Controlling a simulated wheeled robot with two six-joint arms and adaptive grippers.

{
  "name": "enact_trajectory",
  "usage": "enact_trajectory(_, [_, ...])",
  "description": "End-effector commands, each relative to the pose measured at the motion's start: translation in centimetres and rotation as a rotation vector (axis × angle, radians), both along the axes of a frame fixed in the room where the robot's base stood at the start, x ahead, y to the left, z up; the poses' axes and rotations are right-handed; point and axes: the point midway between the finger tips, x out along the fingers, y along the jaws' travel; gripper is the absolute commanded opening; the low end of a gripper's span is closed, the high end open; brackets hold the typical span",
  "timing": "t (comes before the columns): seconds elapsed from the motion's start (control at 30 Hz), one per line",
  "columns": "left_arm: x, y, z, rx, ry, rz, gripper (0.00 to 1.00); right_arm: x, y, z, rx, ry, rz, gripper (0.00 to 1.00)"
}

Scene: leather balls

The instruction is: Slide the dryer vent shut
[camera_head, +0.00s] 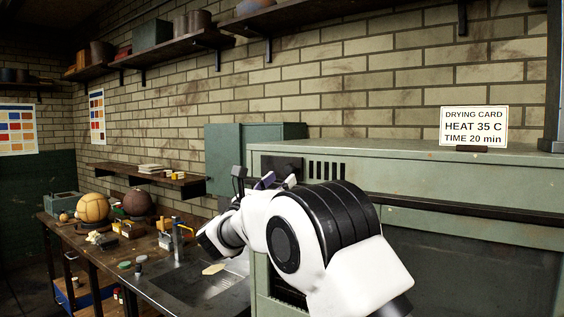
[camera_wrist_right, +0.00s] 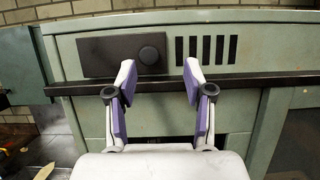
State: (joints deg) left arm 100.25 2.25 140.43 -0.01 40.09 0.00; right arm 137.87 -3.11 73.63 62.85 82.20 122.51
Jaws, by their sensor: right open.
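The dryer is the large green metal cabinet (camera_head: 400,165) on the right. Its vent has a dark sliding plate (camera_wrist_right: 100,57) with a round black knob (camera_wrist_right: 149,55) at its right end. Several dark slots (camera_wrist_right: 206,50) show uncovered right of the plate; they also show in the head view (camera_head: 328,169). My right gripper (camera_wrist_right: 160,76) is open and empty, its purple-padded fingers spread in front of the vent. In the wrist view the knob appears between the fingertips; I cannot tell how far behind them it lies. My left gripper is not in view.
A dark rail (camera_wrist_right: 270,79) runs across the dryer below the vent. A drying card (camera_head: 474,126) stands on top, reading HEAT 35 C, TIME 20 min. A workbench to the left holds a tan ball (camera_head: 92,207), a brown ball (camera_head: 137,202) and small tools. A wall shelf (camera_head: 150,174) hangs above it.

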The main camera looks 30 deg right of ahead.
Motion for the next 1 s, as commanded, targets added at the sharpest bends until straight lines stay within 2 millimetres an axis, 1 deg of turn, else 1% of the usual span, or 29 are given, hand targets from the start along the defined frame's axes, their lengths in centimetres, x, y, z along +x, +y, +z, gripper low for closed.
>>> enact_trajectory(0.03, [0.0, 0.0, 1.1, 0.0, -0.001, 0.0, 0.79, 0.3, -0.9, 0.8, 0.002, 0.003, -0.002, 0.52])
enact_trajectory(0.1, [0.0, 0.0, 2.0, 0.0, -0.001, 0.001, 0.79, 0.9, -2.1, 1.4, 0.001, 0.003, -0.002, 0.52])
enact_trajectory(0.2, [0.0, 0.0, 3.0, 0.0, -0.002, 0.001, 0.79, 1.5, -3.7, 2.0, 0.0, 0.005, -0.001, 0.52])
enact_trajectory(0.3, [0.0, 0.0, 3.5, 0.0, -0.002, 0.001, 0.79, 2.0, -4.8, 2.3, -0.001, 0.004, -0.001, 0.52])
enact_trajectory(0.4, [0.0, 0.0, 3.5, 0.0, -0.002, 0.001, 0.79, 2.2, -5.1, 2.3, -0.002, 0.005, 0.001, 0.52])
enact_trajectory(0.57, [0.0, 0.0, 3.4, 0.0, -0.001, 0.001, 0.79, 2.2, -5.2, 2.1, -0.002, 0.005, 0.001, 0.52])
enact_trajectory(0.6, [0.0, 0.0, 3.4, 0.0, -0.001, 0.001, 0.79, 2.2, -5.1, 2.1, -0.002, 0.005, 0.001, 0.48])
enact_trajectory(0.67, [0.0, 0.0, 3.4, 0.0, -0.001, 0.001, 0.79, 2.2, -5.1, 2.1, -0.002, 0.005, 0.001, 0.27])
enact_trajectory(0.7, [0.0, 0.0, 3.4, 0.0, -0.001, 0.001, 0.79, 2.2, -5.1, 2.1, -0.002, 0.005, 0.001, 0.13])
enact_trajectory(0.73, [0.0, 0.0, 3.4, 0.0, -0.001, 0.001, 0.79, 2.2, -5.1, 2.1, -0.002, 0.005, 0.001, 0.02])
enact_trajectory(0.77, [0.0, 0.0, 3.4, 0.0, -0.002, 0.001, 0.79, 2.2, -5.1, 2.1, -0.002, 0.006, 0.002, 0.0])
enact_trajectory(0.9, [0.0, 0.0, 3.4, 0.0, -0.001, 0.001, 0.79, 2.2, -5.1, 2.1, -0.002, 0.006, 0.002, 0.0])
enact_trajectory(1.0, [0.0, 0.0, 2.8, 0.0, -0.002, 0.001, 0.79, 2.2, -5.6, 1.9, 0.0, 0.005, 0.001, 0.0])
